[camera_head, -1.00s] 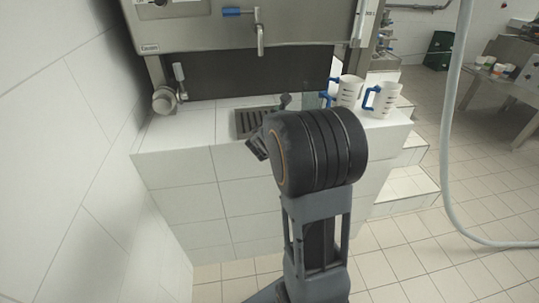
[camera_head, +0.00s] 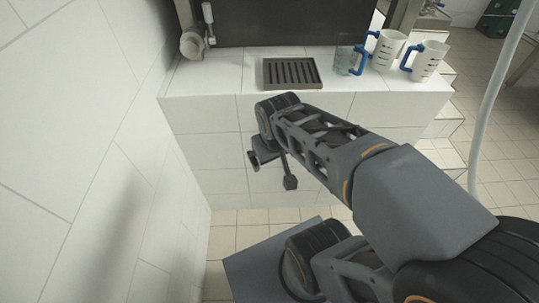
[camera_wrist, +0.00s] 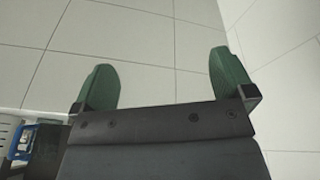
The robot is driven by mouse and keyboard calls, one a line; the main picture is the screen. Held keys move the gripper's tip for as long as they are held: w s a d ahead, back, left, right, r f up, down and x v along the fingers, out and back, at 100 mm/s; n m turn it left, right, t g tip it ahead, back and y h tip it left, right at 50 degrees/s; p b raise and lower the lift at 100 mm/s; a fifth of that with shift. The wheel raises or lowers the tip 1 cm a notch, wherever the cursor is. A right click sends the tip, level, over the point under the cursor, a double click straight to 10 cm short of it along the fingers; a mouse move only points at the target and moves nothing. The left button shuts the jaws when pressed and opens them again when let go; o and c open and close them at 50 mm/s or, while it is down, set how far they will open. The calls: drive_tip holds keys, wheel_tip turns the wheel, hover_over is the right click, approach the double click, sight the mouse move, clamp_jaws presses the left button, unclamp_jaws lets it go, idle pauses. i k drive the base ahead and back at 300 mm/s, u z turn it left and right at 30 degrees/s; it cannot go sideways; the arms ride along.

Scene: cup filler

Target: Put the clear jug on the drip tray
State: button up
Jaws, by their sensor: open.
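The clear jug (camera_head: 345,61), see-through with a blue handle on its right, stands upright on the white tiled ledge. The drip tray (camera_head: 291,86), dark and slatted, lies to its left on the same ledge, with a gap between them and nothing on it. My gripper (camera_wrist: 165,80) is open in the wrist view, its two green fingers apart with only pale tiles between them. In the head view my arm's end is in front of the ledge and below its top, apart from both jug and tray. The fingers are hard to make out there.
Two white jugs with blue handles, one (camera_head: 387,50) close behind the clear jug and one (camera_head: 428,62) further right, stand on the ledge (camera_head: 215,76). A tiled wall rises at the left. A pale hose (camera_head: 490,110) hangs at the right. The ledge left of the tray is clear.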

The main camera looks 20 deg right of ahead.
sight(292, 76)
drive_tip(key=u, duration=3.15)
drive_tip(key=k, duration=1.2)
drive_tip(key=z, duration=1.45)
